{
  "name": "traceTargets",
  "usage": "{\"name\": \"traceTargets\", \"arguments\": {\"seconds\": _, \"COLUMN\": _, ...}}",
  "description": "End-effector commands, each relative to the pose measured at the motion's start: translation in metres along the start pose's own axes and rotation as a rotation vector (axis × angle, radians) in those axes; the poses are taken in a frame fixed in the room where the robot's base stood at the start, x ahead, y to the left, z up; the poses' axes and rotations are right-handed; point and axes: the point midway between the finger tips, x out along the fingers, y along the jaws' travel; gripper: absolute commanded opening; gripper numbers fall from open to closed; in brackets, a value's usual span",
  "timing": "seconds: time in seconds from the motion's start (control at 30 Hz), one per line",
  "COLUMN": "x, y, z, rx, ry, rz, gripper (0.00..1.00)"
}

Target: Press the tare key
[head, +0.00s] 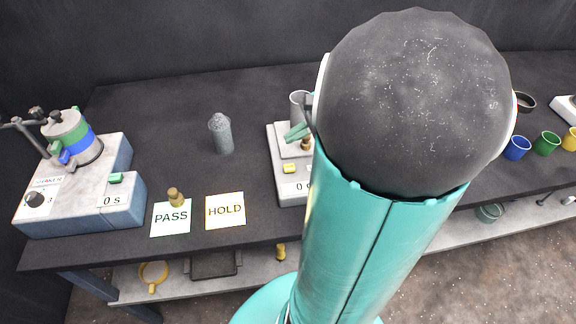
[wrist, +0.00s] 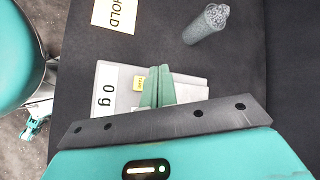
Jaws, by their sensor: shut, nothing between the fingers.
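The scale (head: 275,140) stands mid-bench, a pale box with a display reading 0; the wrist view shows the display (wrist: 104,103) as "0 g". Its yellow tare key (head: 290,168) is on the front part; it also shows in the wrist view (wrist: 139,82). My gripper (head: 291,136) is shut and empty, its green fingers over the scale, behind the key in the head view. In the wrist view the fingertips (wrist: 158,70) lie just right of the key. I cannot tell their height above the scale. My arm hides the scale's right side.
A grey cup (head: 298,103) and a brass weight (head: 306,144) are close to my fingers. A grey granule-filled cylinder (head: 221,134) stands left of the scale. The PASS card (head: 171,221), with a brass weight on it, and HOLD card (head: 225,211) lie front left. A shaker (head: 70,205) is far left.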

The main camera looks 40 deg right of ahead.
Motion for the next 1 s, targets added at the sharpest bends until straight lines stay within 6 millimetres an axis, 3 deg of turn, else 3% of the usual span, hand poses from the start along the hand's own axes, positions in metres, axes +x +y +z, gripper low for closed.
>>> {"name": "traceTargets", "arguments": {"seconds": 0.5, "x": 0.048, "y": 0.033, "z": -0.03, "rx": 0.001, "ry": -0.002, "rz": 0.002, "gripper": 0.0}}
{"name": "traceTargets", "arguments": {"seconds": 1.0, "x": 0.053, "y": 0.037, "z": -0.034, "rx": -0.001, "ry": -0.001, "rz": 0.002, "gripper": 0.0}}
